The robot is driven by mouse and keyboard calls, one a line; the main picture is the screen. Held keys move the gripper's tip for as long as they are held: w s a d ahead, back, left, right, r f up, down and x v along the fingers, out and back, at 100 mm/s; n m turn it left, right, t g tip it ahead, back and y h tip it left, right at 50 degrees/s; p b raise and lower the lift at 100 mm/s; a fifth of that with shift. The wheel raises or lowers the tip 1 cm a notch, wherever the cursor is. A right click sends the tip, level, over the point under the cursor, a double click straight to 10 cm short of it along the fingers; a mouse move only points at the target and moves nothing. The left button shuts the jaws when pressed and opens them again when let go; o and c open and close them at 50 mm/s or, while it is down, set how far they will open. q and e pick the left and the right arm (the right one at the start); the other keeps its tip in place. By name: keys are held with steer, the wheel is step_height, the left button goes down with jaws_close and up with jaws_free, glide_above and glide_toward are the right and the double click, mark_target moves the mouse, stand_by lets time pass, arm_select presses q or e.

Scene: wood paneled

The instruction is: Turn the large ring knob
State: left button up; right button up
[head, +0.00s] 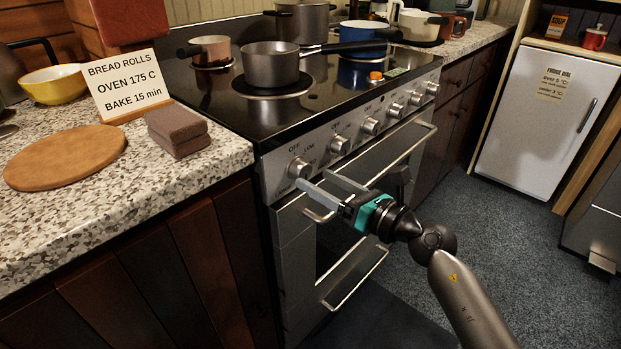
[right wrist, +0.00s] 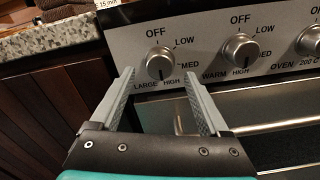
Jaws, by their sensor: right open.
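The large ring knob (head: 299,168) is the leftmost silver knob on the stove's front panel. In the right wrist view the knob (right wrist: 159,64) has OFF above it, LOW and MED to its right, and LARGE and HIGH below. A dark mark on its face points down, towards HIGH. My right gripper (head: 314,180) is open and empty, its fingers pointing at the panel. In the right wrist view the fingertips (right wrist: 158,75) lie either side of the knob's lower part; I cannot tell whether they touch it. My left gripper is not in view.
More knobs run right along the panel, starting with the warm one (right wrist: 241,50). The oven door handle (head: 400,160) juts out below. A granite counter (head: 60,215) stands left of the stove. Pots, including a steel saucepan (head: 270,68), stand on the cooktop. The floor (head: 490,240) to the right is open.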

mark_target(306, 174)
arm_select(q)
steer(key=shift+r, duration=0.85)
arm_select(e)
steer(key=shift+x, duration=1.65)
jaws_close()
